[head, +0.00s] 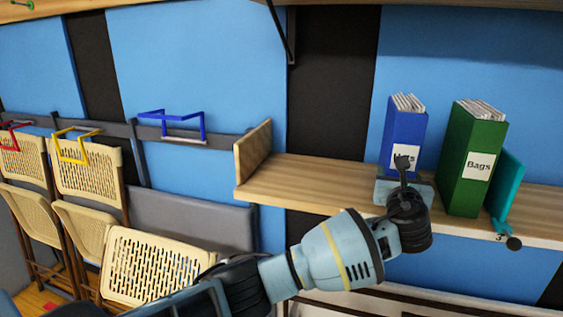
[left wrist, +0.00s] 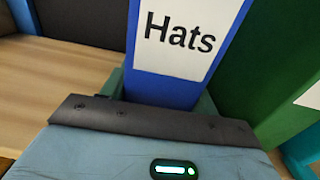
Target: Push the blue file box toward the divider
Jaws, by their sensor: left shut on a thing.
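The blue file box (head: 392,130), labelled "Hats" and filled with papers, stands upright on the wooden shelf (head: 310,180). It also fills the middle of the left wrist view (left wrist: 160,85). My left gripper (head: 404,185) is at the lower front of the box, shut on it; its arm hides part of the label and base. A teal upright divider (head: 508,188) stands at the right, with a dark knob under the shelf edge. The green file box (head: 465,185), labelled "Bags", stands between the blue box and the divider, with a narrow gap beside the blue one. My right gripper is not in view.
The shelf is bare left of the blue box, up to a wooden end panel (head: 253,152). A black bracket (head: 280,30) hangs above. Folding chairs (head: 155,265) and coloured wire holders (head: 180,122) are at the left wall, away from the boxes.

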